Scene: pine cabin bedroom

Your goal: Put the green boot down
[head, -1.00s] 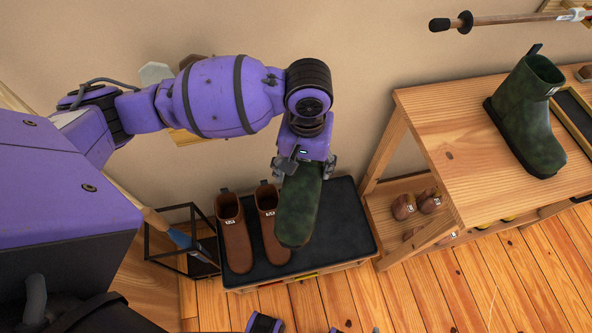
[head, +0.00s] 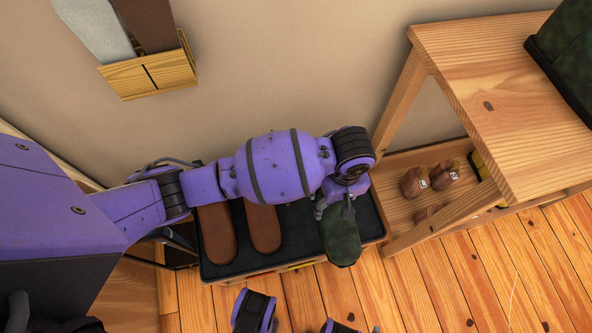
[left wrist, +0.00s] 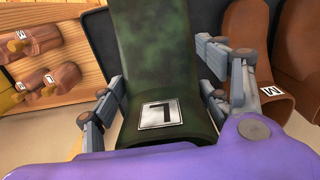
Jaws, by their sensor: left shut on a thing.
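My left gripper (head: 335,205) is shut on a green boot (head: 343,243), one finger on each side of it. The boot is over the right part of the black tray (head: 293,230), its toe toward the front edge. I cannot tell whether its sole touches the tray. In the left wrist view the held boot (left wrist: 155,60) fills the middle between the fingers, with a white label marked L.
Two brown boots (head: 217,235) (head: 263,228) stand on the tray's left part. A wooden wall holder (head: 150,72) hangs upper left. Wooden floor lies in front.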

